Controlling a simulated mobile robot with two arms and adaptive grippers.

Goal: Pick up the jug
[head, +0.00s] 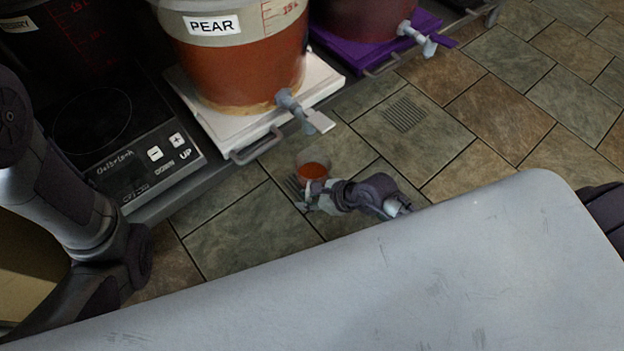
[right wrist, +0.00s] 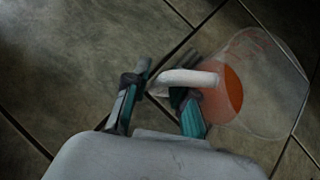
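The jug (head: 313,171) is clear, with orange-red liquid in it, and shows in the head view below and in front of the PEAR bucket's tap. In the right wrist view the jug (right wrist: 265,88) is at the right, its pale handle (right wrist: 190,77) pointing left. My right gripper (head: 307,201) is beside the jug. In the right wrist view its two fingers (right wrist: 160,88) are spread apart, with the handle's end between them; firm contact does not show. Whether the jug rests on something is unclear. My left arm shows at the left; its gripper is out of view.
The PEAR bucket (head: 240,60) stands on a white drawer-like board (head: 325,80) with a grey tap (head: 305,112) above the jug. A purple board (head: 350,55) carries a dark red bucket (head: 355,15). A black scale (head: 130,160) is left. Tiled floor (head: 480,110) is clear at right.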

